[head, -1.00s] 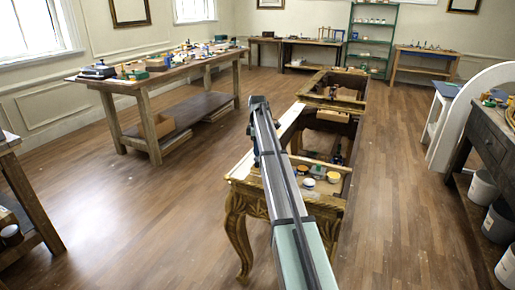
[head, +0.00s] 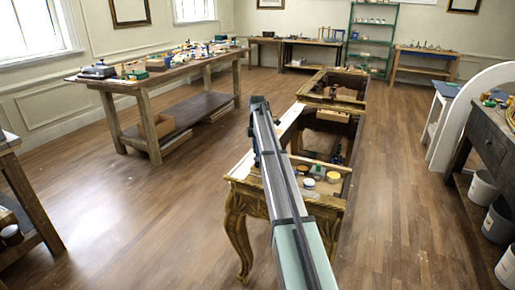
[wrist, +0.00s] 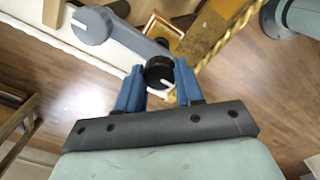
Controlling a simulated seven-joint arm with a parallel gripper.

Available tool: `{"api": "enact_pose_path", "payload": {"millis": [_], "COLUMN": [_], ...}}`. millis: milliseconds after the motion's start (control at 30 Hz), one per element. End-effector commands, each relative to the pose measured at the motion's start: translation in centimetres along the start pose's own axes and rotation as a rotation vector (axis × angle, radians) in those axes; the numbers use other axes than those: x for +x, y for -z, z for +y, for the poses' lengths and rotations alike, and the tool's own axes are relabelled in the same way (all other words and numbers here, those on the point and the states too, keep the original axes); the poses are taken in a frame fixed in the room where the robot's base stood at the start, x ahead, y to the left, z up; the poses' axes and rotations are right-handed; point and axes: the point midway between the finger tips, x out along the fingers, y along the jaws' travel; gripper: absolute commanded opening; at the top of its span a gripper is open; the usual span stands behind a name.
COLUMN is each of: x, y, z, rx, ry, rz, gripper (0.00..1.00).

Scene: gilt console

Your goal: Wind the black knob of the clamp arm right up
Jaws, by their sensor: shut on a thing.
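In the wrist view the black knob (wrist: 159,73) sits at the near end of the grey clamp arm (wrist: 128,38). It carries a pale mark on its face. A larger grey round part (wrist: 91,25), also with a pale mark, is at the arm's other end. My gripper (wrist: 157,80) has its two blue fingers on either side of the black knob and is shut on it. In the head view my own arm hides the knob and most of the clamp.
The gilt console (head: 245,183) has carved legs and an open top with small jars (head: 333,177) inside. A long workbench (head: 150,75) stands to the left and a dark bench (head: 492,135) to the right.

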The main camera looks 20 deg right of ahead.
Motion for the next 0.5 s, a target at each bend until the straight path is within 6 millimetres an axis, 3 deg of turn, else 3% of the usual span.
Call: {"api": "enact_pose_path", "payload": {"millis": [200, 233, 500], "x": [0.32, 0.31, 0.14], "y": [0.22, 0.22, 0.1], "z": [-0.26, -0.26, -0.13], "rx": [-0.001, -0.001, 0.001], "ry": [0.007, 0.007, 0.003], "rz": [0.004, 0.004, 0.002], "gripper": [0.06, 0.39, 0.63]}}
